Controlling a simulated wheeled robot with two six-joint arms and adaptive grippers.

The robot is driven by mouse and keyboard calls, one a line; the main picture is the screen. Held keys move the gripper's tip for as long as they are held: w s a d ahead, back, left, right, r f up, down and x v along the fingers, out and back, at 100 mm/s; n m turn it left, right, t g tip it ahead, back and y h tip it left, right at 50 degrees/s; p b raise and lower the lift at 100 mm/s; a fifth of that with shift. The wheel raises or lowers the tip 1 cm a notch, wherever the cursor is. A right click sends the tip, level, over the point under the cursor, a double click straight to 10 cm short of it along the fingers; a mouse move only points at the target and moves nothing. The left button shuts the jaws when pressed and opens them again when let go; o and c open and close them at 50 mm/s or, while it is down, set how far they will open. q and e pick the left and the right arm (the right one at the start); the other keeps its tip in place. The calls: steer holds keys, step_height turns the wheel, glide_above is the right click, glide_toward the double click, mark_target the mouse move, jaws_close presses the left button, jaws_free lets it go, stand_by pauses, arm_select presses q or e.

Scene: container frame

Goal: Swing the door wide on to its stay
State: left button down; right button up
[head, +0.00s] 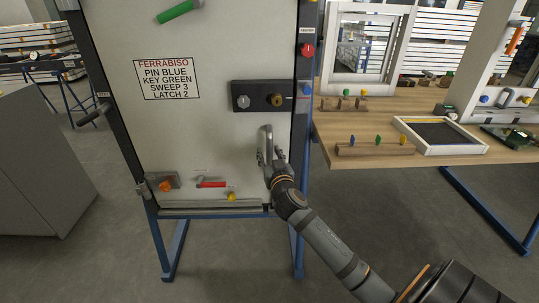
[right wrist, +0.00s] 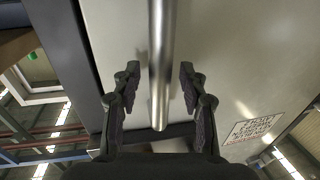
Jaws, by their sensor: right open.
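The pale door (head: 205,130) stands upright in a blue and dark frame and looks closed or nearly so. A vertical metal pull handle (head: 265,142) is on its right side, low down. My right gripper (head: 271,162) is at the handle's lower part. In the right wrist view, the handle bar (right wrist: 161,70) runs between the two open fingers of the gripper (right wrist: 158,90), with a gap on each side. A stay cannot be clearly made out. My left gripper is out of view.
A dark lock plate (head: 260,96) with two knobs sits above the handle. A red knob (head: 306,49) is on the right post. Low on the door are an orange knob (head: 165,186) and a red lever (head: 211,184). A wooden workbench (head: 350,150) stands right; a grey cabinet (head: 40,150) stands left.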

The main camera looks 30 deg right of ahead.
jaws_close()
steer(key=shift+s+f, duration=0.1)
stand_by(0.5)
